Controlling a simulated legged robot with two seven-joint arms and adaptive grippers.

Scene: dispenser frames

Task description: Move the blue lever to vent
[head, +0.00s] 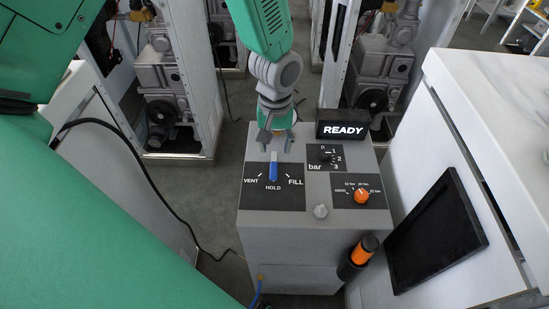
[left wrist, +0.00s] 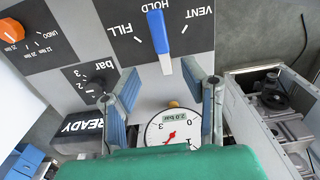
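The blue lever (head: 273,171) stands on a black plate marked VENT, HOLD and FILL (head: 285,198) on top of a grey console. Its blue end points at HOLD, between VENT and FILL; it also shows in the left wrist view (left wrist: 158,32). My left gripper (head: 275,145) is just behind the lever, on the side away from HOLD. In the left wrist view the gripper's two fingers (left wrist: 170,82) are wide apart, with nothing between their tips. The lever lies beyond the fingertips, apart from them. My right gripper is in neither view.
A READY display (head: 343,130), a bar selector (head: 326,157) and an orange knob (head: 361,196) sit right of the lever. A round gauge (left wrist: 172,131) reads 2.0 bar. A white-topped cabinet (head: 490,85) stands at right.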

